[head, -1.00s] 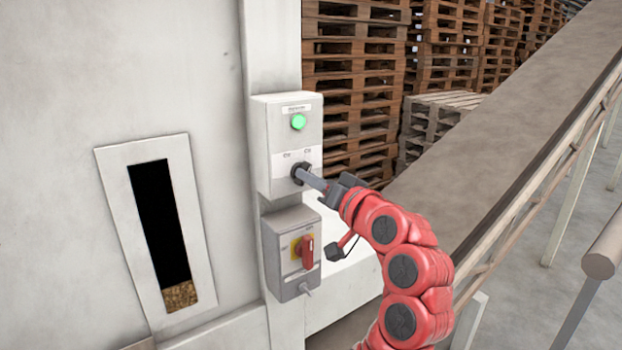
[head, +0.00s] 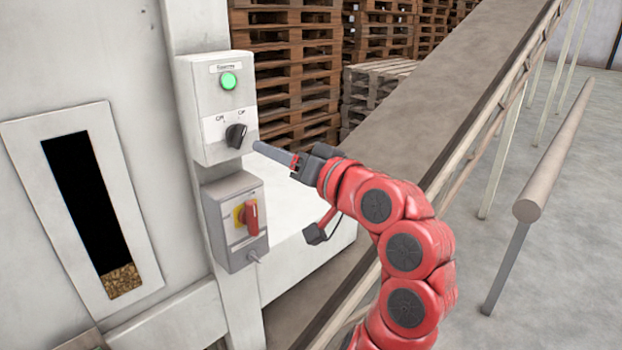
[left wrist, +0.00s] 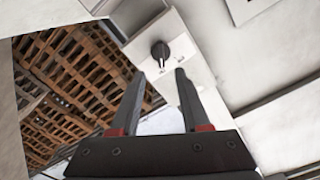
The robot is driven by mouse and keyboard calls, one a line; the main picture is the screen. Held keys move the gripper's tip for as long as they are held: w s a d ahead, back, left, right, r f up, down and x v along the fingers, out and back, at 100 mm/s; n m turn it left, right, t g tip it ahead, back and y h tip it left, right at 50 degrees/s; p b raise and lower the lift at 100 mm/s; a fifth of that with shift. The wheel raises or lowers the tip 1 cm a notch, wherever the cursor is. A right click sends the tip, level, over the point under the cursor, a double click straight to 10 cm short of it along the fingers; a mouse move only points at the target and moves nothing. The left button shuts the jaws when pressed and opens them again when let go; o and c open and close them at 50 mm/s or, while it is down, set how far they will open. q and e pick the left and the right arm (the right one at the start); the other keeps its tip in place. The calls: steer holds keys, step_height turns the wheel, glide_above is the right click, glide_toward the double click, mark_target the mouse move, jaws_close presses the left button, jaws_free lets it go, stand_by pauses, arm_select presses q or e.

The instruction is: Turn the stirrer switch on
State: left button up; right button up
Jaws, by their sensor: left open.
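A light grey control box (head: 212,105) on the machine post carries a black rotary knob (head: 236,135) below a lit green lamp (head: 229,81). Two small marks stand above the knob; their lettering is too small to read surely. The knob looks turned toward the upper right. My left gripper (head: 257,146) is just right of the knob and apart from it, pointing at the box. In the left wrist view its two fingers (left wrist: 159,75) are spread and empty, and the knob (left wrist: 160,50) lies beyond the fingertips. My right gripper does not show.
A lower grey box (head: 231,247) has a red rotary handle (head: 251,217) on a yellow plate. A sight window (head: 145,245) with pellets at its bottom is at left. Stacked wooden pallets (head: 290,90) and a sloping conveyor (head: 430,110) stand behind my arm.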

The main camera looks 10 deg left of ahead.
arm_select(q)
steer(key=b+v, duration=0.1)
steer(key=v, duration=0.8)
steer(key=shift+b, duration=0.35)
